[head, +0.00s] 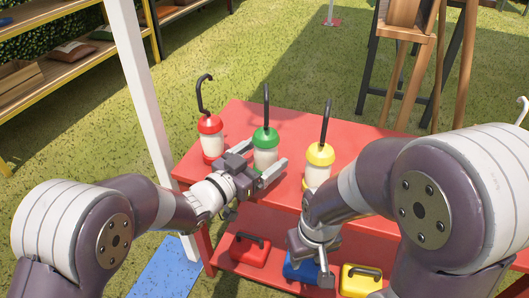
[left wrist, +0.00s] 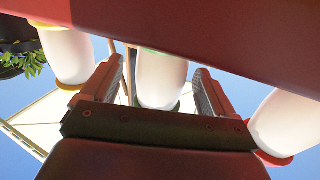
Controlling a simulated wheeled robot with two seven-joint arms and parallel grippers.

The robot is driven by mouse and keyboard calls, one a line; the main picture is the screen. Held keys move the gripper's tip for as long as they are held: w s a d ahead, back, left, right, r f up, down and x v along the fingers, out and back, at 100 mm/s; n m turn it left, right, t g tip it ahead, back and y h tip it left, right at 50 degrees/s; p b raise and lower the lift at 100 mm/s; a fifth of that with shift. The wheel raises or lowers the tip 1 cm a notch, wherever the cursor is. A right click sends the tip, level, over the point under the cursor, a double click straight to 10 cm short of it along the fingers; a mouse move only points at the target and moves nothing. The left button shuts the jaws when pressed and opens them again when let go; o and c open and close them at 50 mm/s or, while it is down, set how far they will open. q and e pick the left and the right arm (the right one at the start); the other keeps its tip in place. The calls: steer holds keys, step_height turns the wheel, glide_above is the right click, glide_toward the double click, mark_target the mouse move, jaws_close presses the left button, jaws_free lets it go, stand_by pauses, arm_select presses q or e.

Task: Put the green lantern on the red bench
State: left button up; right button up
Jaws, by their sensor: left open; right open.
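The green lantern (head: 265,150) has a green cap, pale body and dark hook, and stands upright on the red bench (head: 237,113), between a red and a yellow lantern. My left gripper (head: 266,160) is open at its near side, fingers either side of its lower body. In the left wrist view the pale body of the green lantern (left wrist: 160,78) shows between the two open fingers (left wrist: 158,90); I cannot tell whether they touch it. My right gripper (head: 313,262) is open and empty, pointing down in front of the bench, below the yellow lantern.
The red lantern (head: 210,138) is close on the left and the yellow lantern (head: 318,165) on the right. Red, blue (head: 300,268) and yellow (head: 360,280) boxes sit on the lower shelf. A white post (head: 140,90) stands left. The bench top behind the lanterns is clear.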

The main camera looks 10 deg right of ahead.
arm_select(q)
steer(key=p+v, duration=0.4)
steer(key=v, duration=0.7)
steer(key=w+a+f+n+y, duration=0.1)
steer(key=a+f+n+y, duration=0.2)
steer(key=a+y, duration=0.35)
steer(key=w+a+f+n+y, duration=0.25)
steer(key=a+y, duration=0.25)
steer(key=a, duration=0.3)
steer(key=s+a+f+n+g+y, duration=0.1)
steer(key=s+a+n+g, duration=0.2)
steer(key=s, duration=0.5)
steer(key=s+a+f+n+g+y, duration=0.1)
steer(key=s+a+n+g+y, duration=0.1)
steer(key=s, duration=0.6)
steer(key=a+n+g, duration=0.1)
steer(key=a+g, duration=0.1)
steer(key=g, duration=0.1)
steer(key=shift+a+f+g, duration=0.25)
steer(key=shift+a+g, duration=0.05)
steer(key=shift+a, duration=0.1)
